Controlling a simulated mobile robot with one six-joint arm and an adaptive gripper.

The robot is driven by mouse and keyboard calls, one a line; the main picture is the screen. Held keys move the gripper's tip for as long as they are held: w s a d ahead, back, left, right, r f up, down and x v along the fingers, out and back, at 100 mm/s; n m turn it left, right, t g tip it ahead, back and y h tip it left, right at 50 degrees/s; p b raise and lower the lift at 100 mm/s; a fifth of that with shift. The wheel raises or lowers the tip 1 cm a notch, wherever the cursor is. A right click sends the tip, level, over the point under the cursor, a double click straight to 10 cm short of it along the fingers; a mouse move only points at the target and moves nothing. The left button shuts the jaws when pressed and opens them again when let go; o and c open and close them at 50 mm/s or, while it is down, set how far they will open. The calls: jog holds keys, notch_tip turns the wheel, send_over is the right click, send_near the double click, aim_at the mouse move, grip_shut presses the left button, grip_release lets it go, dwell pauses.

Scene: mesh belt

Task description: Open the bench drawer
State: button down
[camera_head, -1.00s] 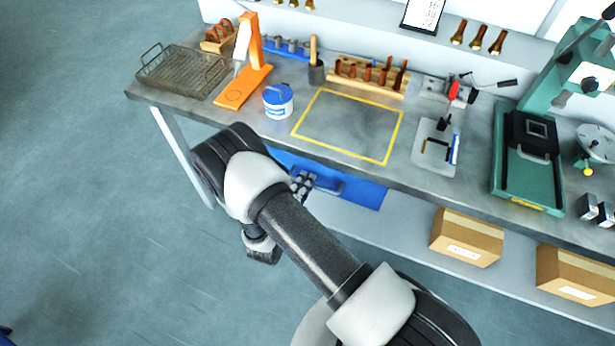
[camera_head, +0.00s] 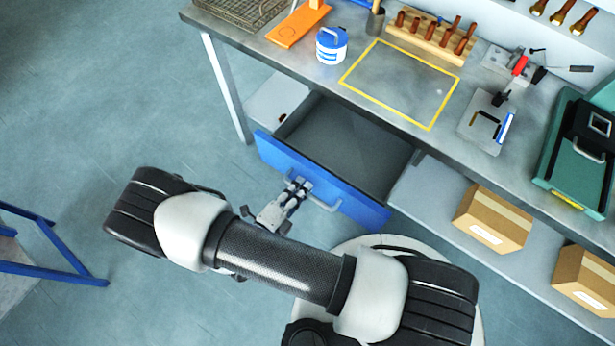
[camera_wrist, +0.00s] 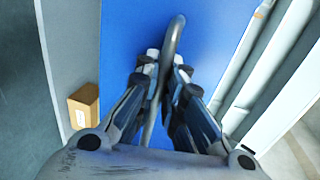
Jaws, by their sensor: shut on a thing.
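The bench drawer (camera_head: 349,194) has a blue front and a grey inside. In the head view it stands well out from under the bench, and the part of its inside that shows looks empty. Its grey bar handle (camera_head: 324,203) is on the blue front. My gripper (camera_head: 297,187) is at the handle, shut on it. In the wrist view the handle (camera_wrist: 173,40) runs between the fingers of my gripper (camera_wrist: 166,75), in front of the blue drawer front (camera_wrist: 125,40). The fingers hide part of the handle.
The workbench (camera_head: 440,150) carries a blue-and-white tub (camera_head: 331,46), a wooden tool rack (camera_head: 432,38) and a green machine (camera_head: 582,150). Cardboard boxes (camera_head: 490,222) sit on the lower shelf. A blue-framed stand (camera_head: 60,262) is at the left. Floor is clear left of the drawer.

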jog(key=shift+s+a, duration=0.1)
jog(key=shift+s, duration=0.05)
jog(key=c, duration=1.7)
grip_release()
jog(key=v, duration=1.2)
